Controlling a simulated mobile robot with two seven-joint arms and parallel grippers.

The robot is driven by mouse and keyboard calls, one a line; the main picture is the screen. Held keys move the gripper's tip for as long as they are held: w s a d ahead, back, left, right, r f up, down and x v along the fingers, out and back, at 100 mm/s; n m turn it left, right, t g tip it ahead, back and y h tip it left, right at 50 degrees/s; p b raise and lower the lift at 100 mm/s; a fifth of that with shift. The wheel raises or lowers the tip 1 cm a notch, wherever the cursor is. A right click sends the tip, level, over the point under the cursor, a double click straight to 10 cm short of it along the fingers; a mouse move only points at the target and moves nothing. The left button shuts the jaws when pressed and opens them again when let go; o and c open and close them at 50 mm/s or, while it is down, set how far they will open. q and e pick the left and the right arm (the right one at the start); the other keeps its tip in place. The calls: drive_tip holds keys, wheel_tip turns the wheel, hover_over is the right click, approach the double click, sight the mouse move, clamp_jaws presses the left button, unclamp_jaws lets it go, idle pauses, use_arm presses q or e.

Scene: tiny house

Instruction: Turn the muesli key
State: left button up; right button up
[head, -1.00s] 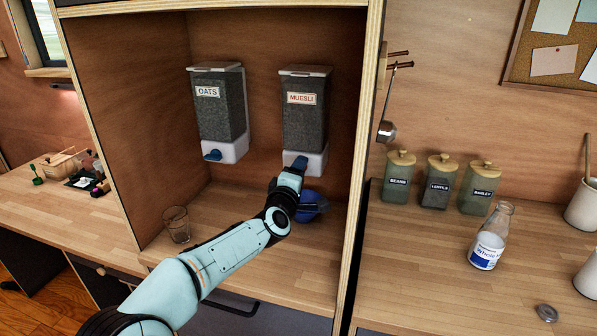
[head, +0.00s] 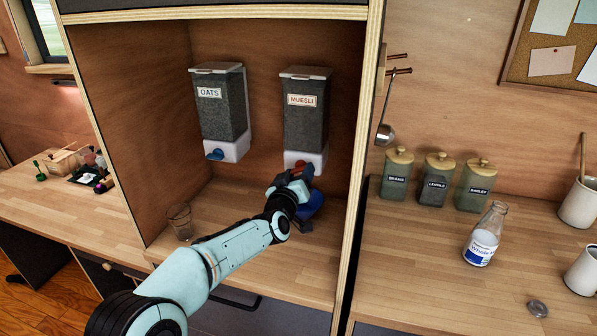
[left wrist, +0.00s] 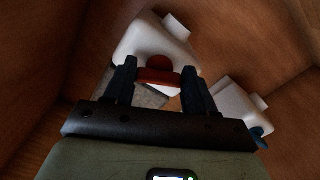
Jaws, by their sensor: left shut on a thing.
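The muesli dispenser (head: 305,125) hangs on the back wall of the cabinet, dark with a white base and a "MUESLI" label. Its red key (left wrist: 158,77) is between the two dark fingers of my left gripper (left wrist: 162,84) in the left wrist view. In the head view my left gripper (head: 299,174) is at the front of the dispenser's white base, shut on the key, with a bit of red showing. A blue bowl (head: 313,204) stands below, partly hidden by my gripper and wrist. My right gripper is out of view.
The oats dispenser (head: 221,112) with a blue key hangs to the left. A clear glass (head: 180,220) stands on the cabinet floor at left. The cabinet's side panel (head: 362,170) is close on the right. Jars (head: 437,182) and a milk bottle (head: 485,237) stand beyond it.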

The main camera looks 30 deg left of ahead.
use_arm(q)
drive_tip(key=m+p, duration=0.1)
drive_tip(key=m, duration=0.3)
drive_tip(key=shift+a+m, duration=0.1)
drive_tip(key=shift+m, duration=0.3)
drive_tip(key=shift+m, duration=0.3)
drive_tip(key=o, duration=1)
drive_tip(key=shift+o, duration=0.2)
drive_tip(key=shift+s, duration=0.1)
drive_tip(key=b+v, duration=0.1)
drive_tip(key=v, duration=1.2)
drive_tip(key=shift+s, duration=0.1)
